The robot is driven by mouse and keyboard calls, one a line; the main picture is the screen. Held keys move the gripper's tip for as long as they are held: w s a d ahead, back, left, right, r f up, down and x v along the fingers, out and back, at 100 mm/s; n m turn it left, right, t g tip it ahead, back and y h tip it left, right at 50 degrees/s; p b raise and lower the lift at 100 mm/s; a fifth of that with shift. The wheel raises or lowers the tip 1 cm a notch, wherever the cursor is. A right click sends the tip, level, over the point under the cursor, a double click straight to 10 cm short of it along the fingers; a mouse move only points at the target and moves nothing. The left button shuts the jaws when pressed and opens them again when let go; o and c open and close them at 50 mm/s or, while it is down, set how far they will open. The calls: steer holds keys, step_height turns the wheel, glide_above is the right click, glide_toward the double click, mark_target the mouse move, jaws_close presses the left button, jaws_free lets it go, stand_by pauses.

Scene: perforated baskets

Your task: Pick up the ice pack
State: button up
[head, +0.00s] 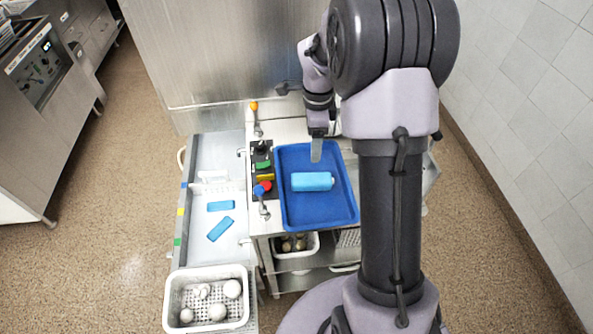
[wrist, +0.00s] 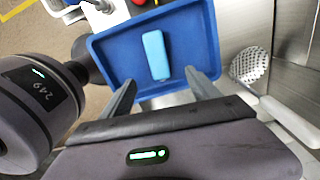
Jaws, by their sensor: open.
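The ice pack (head: 312,181) is a light blue rounded block lying flat in a dark blue tray (head: 318,215). It also shows in the wrist view (wrist: 156,55), lying in the tray (wrist: 110,52) beyond my fingertips. My gripper (head: 316,150) hangs above the far part of the tray, apart from the ice pack. In the wrist view its two fingers (wrist: 160,82) are spread wide with nothing between them.
Left of the tray are colored knobs and blocks (head: 263,177). Two blue pieces (head: 220,229) lie in a steel basin (head: 208,166). A white perforated basket (head: 172,297) with several white round things stands front left. A perforated ladle (wrist: 249,66) lies beside the tray.

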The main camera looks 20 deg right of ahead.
steer(key=b, duration=0.4)
glide_toward(311, 178)
steer(key=f, duration=0.5)
steer(key=shift+w+d, duration=0.2)
step_height(311, 178, down, 6)
steer(key=shift+s+a+r+b, duration=0.1)
steer(key=shift+s+r+b, duration=0.1)
steer(key=shift+b, duration=1)
steer(key=shift+r, duration=0.2)
steer(key=shift+c, duration=0.9)
jaws_close()
